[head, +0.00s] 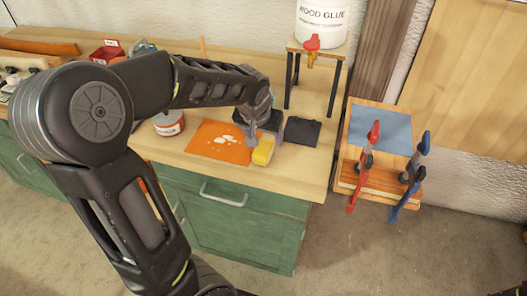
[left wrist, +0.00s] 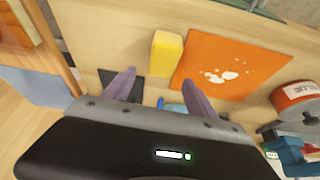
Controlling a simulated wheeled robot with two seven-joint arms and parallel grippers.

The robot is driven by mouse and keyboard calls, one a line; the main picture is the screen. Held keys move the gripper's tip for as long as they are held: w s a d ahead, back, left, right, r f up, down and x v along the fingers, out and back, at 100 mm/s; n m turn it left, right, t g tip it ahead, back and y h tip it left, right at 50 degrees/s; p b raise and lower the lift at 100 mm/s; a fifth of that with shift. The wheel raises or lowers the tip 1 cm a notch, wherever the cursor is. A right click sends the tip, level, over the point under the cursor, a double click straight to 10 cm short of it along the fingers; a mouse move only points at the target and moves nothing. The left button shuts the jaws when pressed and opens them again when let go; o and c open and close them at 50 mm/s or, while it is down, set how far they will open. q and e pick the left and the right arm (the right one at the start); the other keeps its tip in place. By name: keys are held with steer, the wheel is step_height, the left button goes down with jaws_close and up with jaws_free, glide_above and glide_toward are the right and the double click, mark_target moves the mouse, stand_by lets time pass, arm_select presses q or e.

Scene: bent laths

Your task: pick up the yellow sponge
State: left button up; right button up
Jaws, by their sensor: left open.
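The yellow sponge (head: 263,150) sits on the wooden bench top, at the right edge of the orange mat, in the head view. It also shows in the left wrist view (left wrist: 166,54), upper middle, beside the orange mat (left wrist: 222,66). My left gripper (head: 252,140) is right beside or above the sponge in the head view; the gap is hard to judge there. In the left wrist view its two grey fingers (left wrist: 155,88) are spread apart, with nothing between them, and the sponge lies beyond their tips. My right gripper is not in view.
A dark flat plate (head: 302,131) lies right of the sponge. A glue container (head: 323,22) stands on a small raised stand (head: 332,50) behind. A tin (head: 169,123) stands left of the mat. Clamps (head: 366,160) hold laths on a low table at right.

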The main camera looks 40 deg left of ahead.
mark_target(266, 142)
arm_select(q)
steer(key=shift+f, duration=0.15)
steer(key=p+x, duration=0.1)
steer(key=x, duration=0.4)
steer(key=shift+w+a+f, duration=0.1)
steer(key=shift+c, duration=0.3)
stand_by(0.4)
steer(key=c, duration=1.4)
